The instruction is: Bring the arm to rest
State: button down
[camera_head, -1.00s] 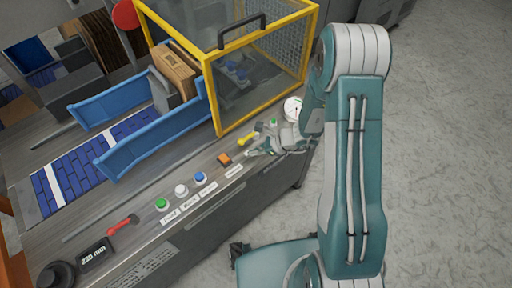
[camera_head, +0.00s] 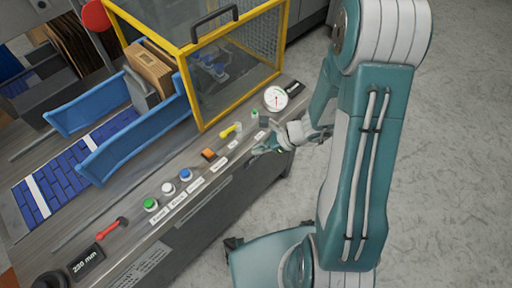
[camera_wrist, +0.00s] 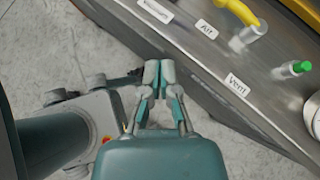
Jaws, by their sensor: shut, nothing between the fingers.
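My gripper (camera_head: 256,151) is in the head view at the front edge of the machine's control panel (camera_head: 140,189), right of the orange switch. My teal and white arm reaches down to it from the right. In the wrist view my gripper (camera_wrist: 158,72) is shut and empty, its fingertips together. Below the fingertips lie bare floor and the panel's edge; I cannot tell whether they touch the edge.
The panel carries a yellow valve handle (camera_head: 228,131), a round gauge (camera_head: 276,98), an orange switch (camera_head: 208,154), several push buttons and a red lever (camera_head: 108,232). A yellow-framed guard (camera_head: 230,75) stands behind. Open grey floor (camera_head: 460,160) lies right.

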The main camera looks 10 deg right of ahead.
dwell(0.3)
jog(key=s+d+r+n+t+h, duration=0.1)
jog(key=s+r+n+h, duration=0.4)
jog(key=r+n, duration=0.5)
jog(key=s+d+r+n+t+h, duration=0.2)
jog(key=s+r+n, duration=0.6)
jog(key=r, duration=0.9)
jog(key=d+n+h, duration=0.1)
jog(key=n+h, duration=0.1)
jog(key=n, duration=0.1)
jog(key=shift+s+d+h, duration=0.3)
jog(key=shift+d+h, duration=0.05)
jog(key=shift+h, duration=0.05)
jog(key=shift+r, duration=0.1)
dwell(1.3)
